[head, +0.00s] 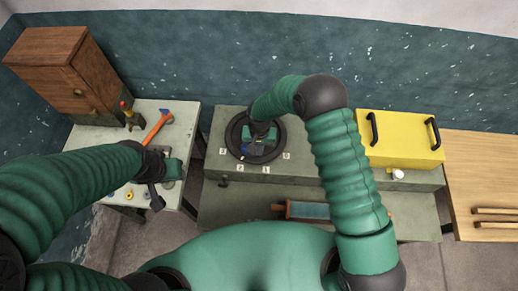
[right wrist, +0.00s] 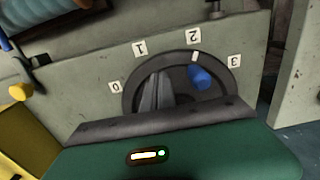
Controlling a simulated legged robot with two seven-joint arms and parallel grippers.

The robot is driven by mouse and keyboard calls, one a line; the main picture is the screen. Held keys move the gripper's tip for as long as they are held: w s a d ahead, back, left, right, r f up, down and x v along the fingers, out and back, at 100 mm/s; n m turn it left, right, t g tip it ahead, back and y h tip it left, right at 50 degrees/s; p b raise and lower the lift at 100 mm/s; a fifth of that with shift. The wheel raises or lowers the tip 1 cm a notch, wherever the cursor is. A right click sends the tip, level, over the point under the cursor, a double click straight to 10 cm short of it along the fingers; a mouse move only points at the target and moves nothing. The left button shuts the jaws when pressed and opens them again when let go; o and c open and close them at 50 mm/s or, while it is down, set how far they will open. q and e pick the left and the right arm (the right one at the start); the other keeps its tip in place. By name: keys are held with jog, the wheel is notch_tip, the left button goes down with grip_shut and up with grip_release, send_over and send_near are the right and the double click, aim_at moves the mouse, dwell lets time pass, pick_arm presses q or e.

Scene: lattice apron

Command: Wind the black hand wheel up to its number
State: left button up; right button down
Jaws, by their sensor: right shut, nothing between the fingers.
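The black hand wheel (head: 231,133) lies on the grey-green bench, and its rim (right wrist: 172,62) shows in the right wrist view. Plates 0, 1, 2 and 3 stand around it. A white mark (right wrist: 194,57) on the rim sits at the 2 plate (right wrist: 194,36). A blue knob (right wrist: 201,77) stands up from the wheel. My right gripper (right wrist: 155,92) is over the wheel, its fingers shut and empty, left of the knob in the wrist view. The wheel's near part is hidden by the gripper body. My left gripper (head: 155,196) is over the left table; its jaws are unclear.
A yellow box with black handles (head: 400,138) stands right of the wheel. The left table holds an orange-handled tool (head: 157,127), a bottle (head: 131,113) and a wooden cabinet (head: 62,72). A blue roller (head: 308,211) lies on the lower shelf. A wooden table is at far right.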

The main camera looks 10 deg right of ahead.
notch_tip(320, 180, up, 6)
jog(key=p, duration=0.3)
jog(key=shift+r+p, duration=0.25)
jog(key=shift+p, duration=0.05)
jog(key=s+d+r+n+t+b, duration=0.1)
jog(key=s+d+n+t+b, duration=0.1)
jog(key=s+d+b, duration=1.1)
jog(key=s+b, duration=0.2)
jog(key=b, duration=0.3)
jog(key=shift+s+d+t, duration=0.3)
jog(key=shift+s, duration=0.1)
jog(key=shift+s, duration=0.15)
